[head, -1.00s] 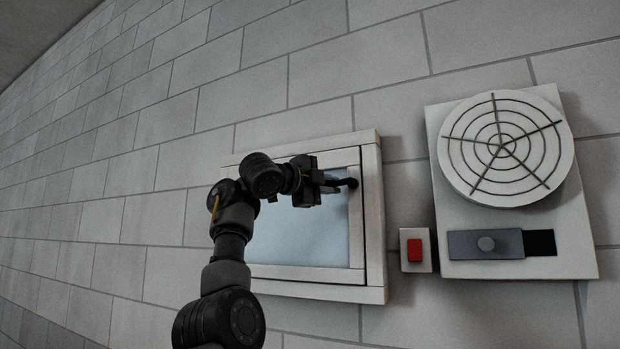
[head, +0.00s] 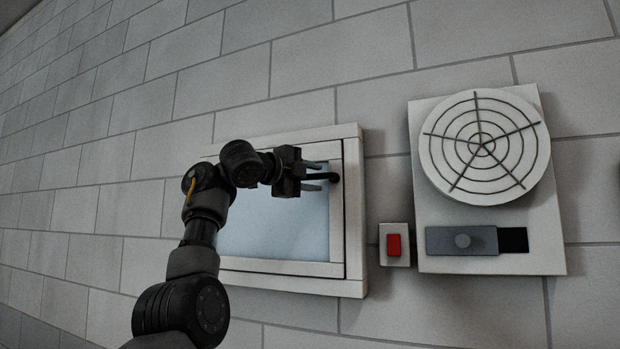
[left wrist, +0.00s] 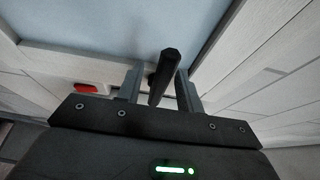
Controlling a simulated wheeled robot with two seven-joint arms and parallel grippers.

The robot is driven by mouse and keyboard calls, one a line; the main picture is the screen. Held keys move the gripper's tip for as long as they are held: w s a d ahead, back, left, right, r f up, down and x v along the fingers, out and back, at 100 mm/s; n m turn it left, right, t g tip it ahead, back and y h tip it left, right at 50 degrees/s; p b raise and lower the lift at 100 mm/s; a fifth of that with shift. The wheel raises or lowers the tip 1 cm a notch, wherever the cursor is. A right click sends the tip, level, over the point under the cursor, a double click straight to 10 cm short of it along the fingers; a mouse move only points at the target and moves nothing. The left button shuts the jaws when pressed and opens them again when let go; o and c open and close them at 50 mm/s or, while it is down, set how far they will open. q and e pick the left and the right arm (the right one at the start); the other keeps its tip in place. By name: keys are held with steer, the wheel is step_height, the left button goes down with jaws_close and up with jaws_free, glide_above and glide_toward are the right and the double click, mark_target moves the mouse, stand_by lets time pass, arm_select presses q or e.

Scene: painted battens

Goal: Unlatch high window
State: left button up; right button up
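The window (head: 275,228) has a pale blue pane in a white frame on the tiled wall. Its black latch handle (head: 335,178) is at the right side of the sash and points left toward my gripper. My left gripper (head: 313,176) is open in front of the pane, with its two fingers pointing right at the handle. In the left wrist view the handle (left wrist: 166,70) stands between the two spread fingers of the gripper (left wrist: 160,90), with a gap visible on each side. The sash sits within its frame. My right gripper is out of view.
Right of the window are a small white box with a red switch (head: 394,245) and a panel with a round fan grille (head: 485,148). Below the grille is a grey slider (head: 461,241) with a knob. The wall left of the window is bare.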

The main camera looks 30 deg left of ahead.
arm_select(q)
steer(key=shift+s, duration=0.1)
steer(key=shift+s+a+b, duration=0.15)
steer(key=shift+s+b, duration=0.05)
steer(key=shift+b, duration=0.1)
steer(key=b+v, duration=0.5)
steer(key=v, duration=0.5)
steer(key=shift+b, duration=0.35)
steer(key=shift+s, duration=0.1)
